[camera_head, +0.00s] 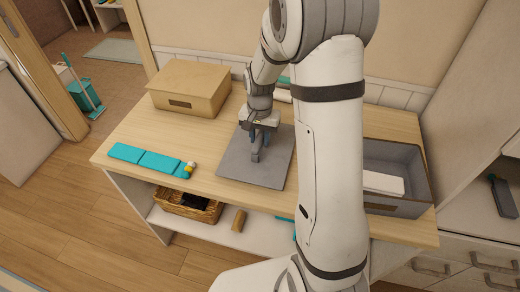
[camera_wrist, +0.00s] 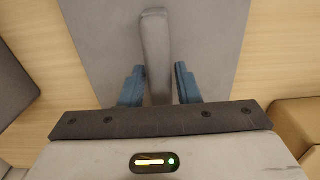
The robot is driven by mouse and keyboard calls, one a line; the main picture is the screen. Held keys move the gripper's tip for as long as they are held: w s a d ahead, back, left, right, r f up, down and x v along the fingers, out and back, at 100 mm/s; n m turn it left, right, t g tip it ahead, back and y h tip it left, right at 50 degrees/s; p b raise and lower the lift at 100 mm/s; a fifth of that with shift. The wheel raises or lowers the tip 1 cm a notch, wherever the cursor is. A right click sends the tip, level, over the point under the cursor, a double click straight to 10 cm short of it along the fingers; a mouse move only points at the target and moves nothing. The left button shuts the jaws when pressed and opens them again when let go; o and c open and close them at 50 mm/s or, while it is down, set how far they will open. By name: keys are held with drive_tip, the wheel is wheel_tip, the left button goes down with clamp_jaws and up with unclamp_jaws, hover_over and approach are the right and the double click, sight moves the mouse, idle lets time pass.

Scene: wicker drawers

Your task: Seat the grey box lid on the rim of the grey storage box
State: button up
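The grey box lid (camera_head: 235,168) is a flat square panel that appears to lie on the wooden table, left of my arm. A raised grey bar handle (camera_wrist: 155,50) runs along its middle. My gripper (camera_head: 261,137) is down over the lid. Its two blue fingers (camera_wrist: 159,80) stand on either side of the handle, with small gaps showing, so it looks open around the handle. The grey storage box (camera_head: 393,208) stands open at the table's right end, partly hidden by my arm. A white block (camera_head: 383,183) lies inside it.
A closed tan box (camera_head: 190,85) stands at the table's back left. Teal flat pieces (camera_head: 145,158) and a small white-and-yellow item (camera_head: 190,168) lie at the front left. A wicker basket (camera_head: 188,205) sits on the shelf below. A wall runs behind the table.

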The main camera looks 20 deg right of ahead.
clamp_jaws()
idle(0.3)
